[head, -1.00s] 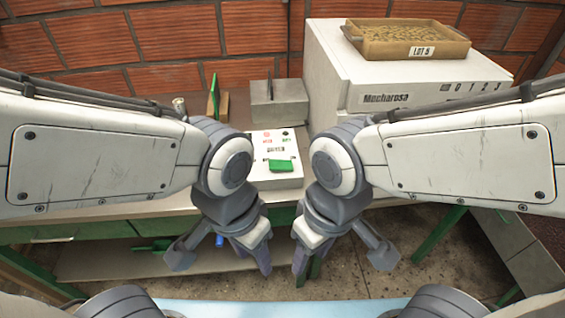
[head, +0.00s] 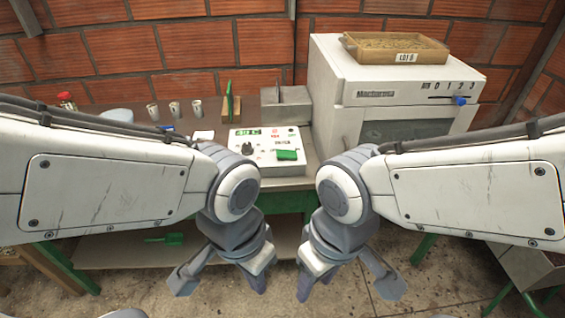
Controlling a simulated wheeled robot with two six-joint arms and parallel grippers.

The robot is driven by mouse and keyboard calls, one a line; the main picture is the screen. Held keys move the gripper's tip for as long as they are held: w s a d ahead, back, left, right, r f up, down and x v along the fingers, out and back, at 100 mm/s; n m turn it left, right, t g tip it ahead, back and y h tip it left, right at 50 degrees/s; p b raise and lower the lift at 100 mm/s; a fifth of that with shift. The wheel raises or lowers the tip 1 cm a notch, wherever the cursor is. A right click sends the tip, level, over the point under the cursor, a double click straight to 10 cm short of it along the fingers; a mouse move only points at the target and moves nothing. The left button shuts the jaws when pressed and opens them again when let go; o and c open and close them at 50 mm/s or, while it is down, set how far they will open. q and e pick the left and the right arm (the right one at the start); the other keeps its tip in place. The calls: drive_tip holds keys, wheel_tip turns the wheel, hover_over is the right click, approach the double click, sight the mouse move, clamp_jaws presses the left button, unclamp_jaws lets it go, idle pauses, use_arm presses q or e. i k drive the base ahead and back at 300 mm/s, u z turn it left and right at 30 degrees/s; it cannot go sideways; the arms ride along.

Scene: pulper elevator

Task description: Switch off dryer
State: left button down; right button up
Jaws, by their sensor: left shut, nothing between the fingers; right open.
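A white control box (head: 265,147) sits on the bench in front of the wall, with a green display reading about 40 C, a black knob (head: 247,149), small red and green marks, and a green switch (head: 286,155). No label says which is the dryer. My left gripper (head: 222,278) is shut and empty, below and in front of the bench. My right gripper (head: 345,280) is open and empty beside it. Neither touches the controls.
A tray of beans (head: 395,55) marked LOT lies on the cabinet. Several small cups (head: 174,108), a grey block (head: 286,107) and an upright green piece (head: 229,102) stand on the bench. A green object (head: 165,238) lies on the lower shelf.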

sight(281, 154)
drive_tip(key=z, duration=0.3)
drive_tip(key=i, duration=0.9)
drive_tip(key=z, duration=0.05)
